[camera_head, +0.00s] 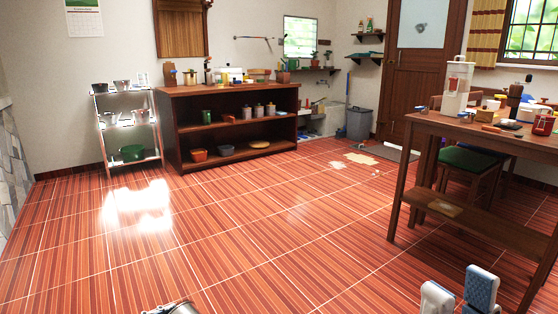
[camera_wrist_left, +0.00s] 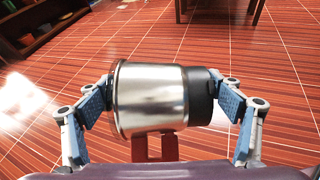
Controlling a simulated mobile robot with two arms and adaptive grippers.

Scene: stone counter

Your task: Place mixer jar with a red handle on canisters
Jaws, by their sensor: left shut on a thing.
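The mixer jar (camera_wrist_left: 150,97) is a shiny steel cylinder with a black end and a red handle (camera_wrist_left: 154,146). It lies on its side between the fingers of my left gripper (camera_wrist_left: 162,97), which is shut on it, above the floor. In the head view only a bit of the jar (camera_head: 172,308) shows at the bottom edge. My right gripper (camera_head: 459,296) is at the bottom right of the head view, empty, its fingers apart. The canisters (camera_head: 259,110) stand in a row on the middle shelf of the brown cabinet, far from both grippers.
The brown cabinet (camera_head: 230,95) stands by the back wall, with pots below. A metal rack (camera_head: 128,130) is left of it. A wooden table (camera_head: 450,125) with clutter and a green-seated stool (camera_head: 468,160) are at the right.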

